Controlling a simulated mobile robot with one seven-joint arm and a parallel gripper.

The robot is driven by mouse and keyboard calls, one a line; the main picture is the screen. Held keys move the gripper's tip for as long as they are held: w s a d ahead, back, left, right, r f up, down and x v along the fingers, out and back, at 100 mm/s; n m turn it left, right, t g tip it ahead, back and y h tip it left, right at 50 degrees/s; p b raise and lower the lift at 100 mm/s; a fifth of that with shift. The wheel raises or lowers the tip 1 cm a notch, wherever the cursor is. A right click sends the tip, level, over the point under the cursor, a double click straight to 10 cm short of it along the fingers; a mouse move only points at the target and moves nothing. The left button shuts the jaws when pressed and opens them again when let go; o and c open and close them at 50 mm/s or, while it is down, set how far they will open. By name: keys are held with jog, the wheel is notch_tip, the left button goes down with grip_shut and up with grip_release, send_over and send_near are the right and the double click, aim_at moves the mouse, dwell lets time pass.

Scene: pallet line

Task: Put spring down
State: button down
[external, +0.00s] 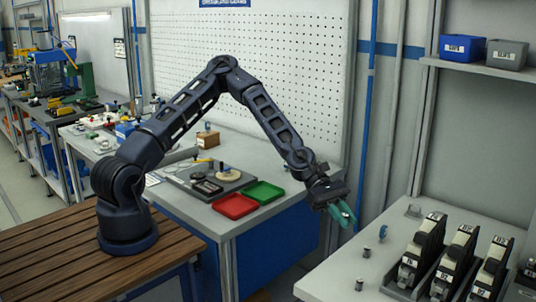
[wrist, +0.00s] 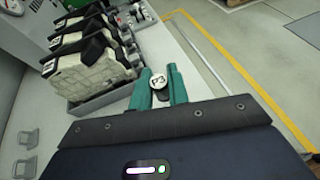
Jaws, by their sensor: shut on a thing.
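My gripper (external: 342,214), with green fingers, hangs in the air left of the right-hand grey table, pointing down and right. In the wrist view its fingers (wrist: 158,88) are shut on a small dark part (wrist: 160,95) with a round white face marked P3 (wrist: 158,82). I cannot tell from its shape whether this part is the spring, as most of it is hidden between the fingers. In the external view the held part is too small to make out.
The right-hand table (external: 345,262) carries small metal pieces (external: 360,284) and a row of black-and-white units (external: 424,250). Its front-left surface is mostly clear. A red tray (external: 235,206) and a green tray (external: 263,192) sit on the middle bench. A yellow floor line (wrist: 235,75) runs beyond the table edge.

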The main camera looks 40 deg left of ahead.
aim_at(338, 273)
notch_tip(338, 273, down, 16)
jog(key=shift+r, duration=0.1)
dwell(0.5)
jog(key=c, duration=1.3)
grip_release()
jog(key=shift+c, duration=0.2)
jog(key=v, duration=1.2)
